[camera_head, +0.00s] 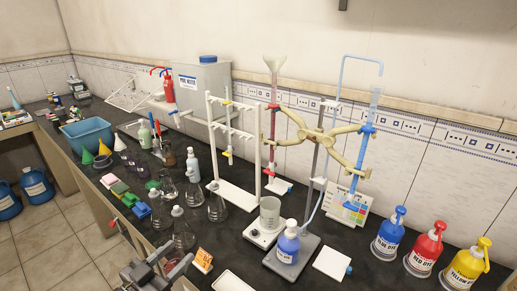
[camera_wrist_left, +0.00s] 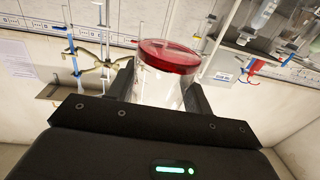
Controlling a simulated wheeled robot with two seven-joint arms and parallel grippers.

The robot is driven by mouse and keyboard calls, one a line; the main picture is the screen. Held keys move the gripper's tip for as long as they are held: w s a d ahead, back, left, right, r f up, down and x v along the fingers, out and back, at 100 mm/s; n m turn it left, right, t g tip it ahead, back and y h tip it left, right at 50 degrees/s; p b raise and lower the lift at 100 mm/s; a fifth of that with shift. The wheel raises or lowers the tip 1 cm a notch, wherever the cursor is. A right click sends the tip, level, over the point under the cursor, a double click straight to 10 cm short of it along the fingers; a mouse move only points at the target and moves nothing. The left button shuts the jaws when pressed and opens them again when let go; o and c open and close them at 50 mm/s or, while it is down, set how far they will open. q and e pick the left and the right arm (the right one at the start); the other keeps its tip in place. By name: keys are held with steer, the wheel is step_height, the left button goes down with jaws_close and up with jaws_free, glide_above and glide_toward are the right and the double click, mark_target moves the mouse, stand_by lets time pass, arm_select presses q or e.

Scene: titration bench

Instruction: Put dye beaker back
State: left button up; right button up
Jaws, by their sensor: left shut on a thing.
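My left gripper (camera_head: 158,268) shows at the bottom left of the head view, in front of the bench edge. It is shut on a clear beaker with red liquid, the dye beaker (camera_wrist_left: 168,58), which stands between its two dark fingers in the left wrist view. The red shows at the upper end of the beaker in that picture. In the head view the held beaker is hard to make out. The left wrist view also shows the gripper (camera_wrist_left: 165,92) close up. My right gripper is not in view.
Several flasks (camera_head: 184,235) stand on the bench just beyond the gripper, near an orange sign (camera_head: 203,260). A grey beaker (camera_head: 270,212) sits on a white device. A burette stand (camera_head: 318,170) is behind it. Blue, red and yellow dye bottles (camera_head: 425,250) stand at right.

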mark_target(175, 242)
arm_select(q)
steer(key=w+r+n+t+y, duration=0.1)
steer(key=y, duration=0.1)
steer(key=w+r+n+y, duration=0.1)
steer(key=n+y, duration=0.1)
steer(key=shift+r+t, duration=0.15)
steer(key=shift+t, duration=0.25)
steer(key=y, duration=0.1)
steer(key=n+y, duration=0.1)
steer(key=y, duration=0.1)
steer(key=shift+w+r+n, duration=0.25)
steer(key=shift+n, duration=0.15)
steer(key=shift+n+y, duration=0.3)
steer(key=shift+y, duration=0.2)
steer(key=shift+w, duration=0.1)
